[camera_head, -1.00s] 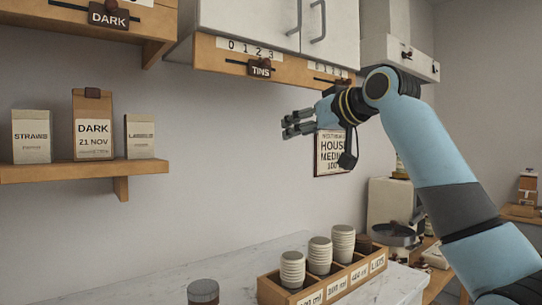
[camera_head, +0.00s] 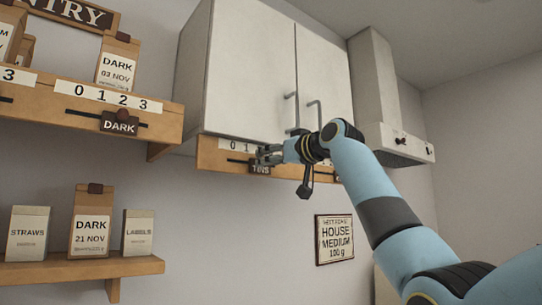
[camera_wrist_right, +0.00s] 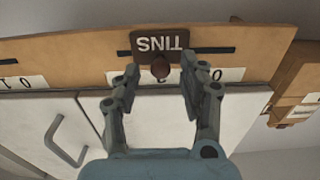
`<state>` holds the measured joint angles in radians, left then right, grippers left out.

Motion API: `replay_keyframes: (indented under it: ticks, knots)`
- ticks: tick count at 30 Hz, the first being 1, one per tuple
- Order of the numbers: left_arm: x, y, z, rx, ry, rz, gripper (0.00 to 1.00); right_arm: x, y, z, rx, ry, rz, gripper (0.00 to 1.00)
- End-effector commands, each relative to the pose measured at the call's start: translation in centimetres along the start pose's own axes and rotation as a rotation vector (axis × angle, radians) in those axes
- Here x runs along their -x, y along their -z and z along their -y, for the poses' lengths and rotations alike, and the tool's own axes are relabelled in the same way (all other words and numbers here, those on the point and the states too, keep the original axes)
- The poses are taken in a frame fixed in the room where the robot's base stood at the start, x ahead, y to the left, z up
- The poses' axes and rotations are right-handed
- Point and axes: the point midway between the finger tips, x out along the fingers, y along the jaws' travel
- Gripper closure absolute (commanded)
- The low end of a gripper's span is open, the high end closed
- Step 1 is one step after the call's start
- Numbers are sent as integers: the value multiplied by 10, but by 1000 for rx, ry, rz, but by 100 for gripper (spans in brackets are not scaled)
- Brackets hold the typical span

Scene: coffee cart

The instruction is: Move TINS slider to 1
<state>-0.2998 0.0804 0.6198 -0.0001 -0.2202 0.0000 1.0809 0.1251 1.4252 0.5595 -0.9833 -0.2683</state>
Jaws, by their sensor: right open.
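The TINS slider is a dark plate with a round brown knob on a slotted wooden rail under the white cabinet. In the head view its plate (camera_head: 260,169) is partly behind my right gripper (camera_head: 266,156). In the right wrist view the plate (camera_wrist_right: 157,42) appears upside down, with its knob (camera_wrist_right: 160,68) toward me. My right gripper (camera_wrist_right: 158,82) is open, one finger on each side below the knob, and holds nothing. The number strip (camera_wrist_right: 225,74) shows a 0 right of the gripper; the fingers and knob hide other digits. My left gripper is not in view.
The white cabinet (camera_head: 250,70) with bar handles is just above the rail. A DARK slider (camera_head: 119,122) is on another rail to the left. A range hood (camera_head: 385,100) stands to the right. The wall below the rail is clear except for a sign (camera_head: 334,240).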

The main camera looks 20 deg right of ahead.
Motion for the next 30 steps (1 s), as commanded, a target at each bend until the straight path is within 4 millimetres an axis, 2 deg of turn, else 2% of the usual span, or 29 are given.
replay_keyframes:
  ticks: [9, 19, 30]
  knots:
    - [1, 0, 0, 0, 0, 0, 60, -4, -1, 0, 0, 0, 0, 58]
    - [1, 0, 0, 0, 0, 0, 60, -3, -1, 0, 0, 0, 1, 100]
    - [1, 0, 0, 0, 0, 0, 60, -4, -1, 4, 0, 2, 0, 100]
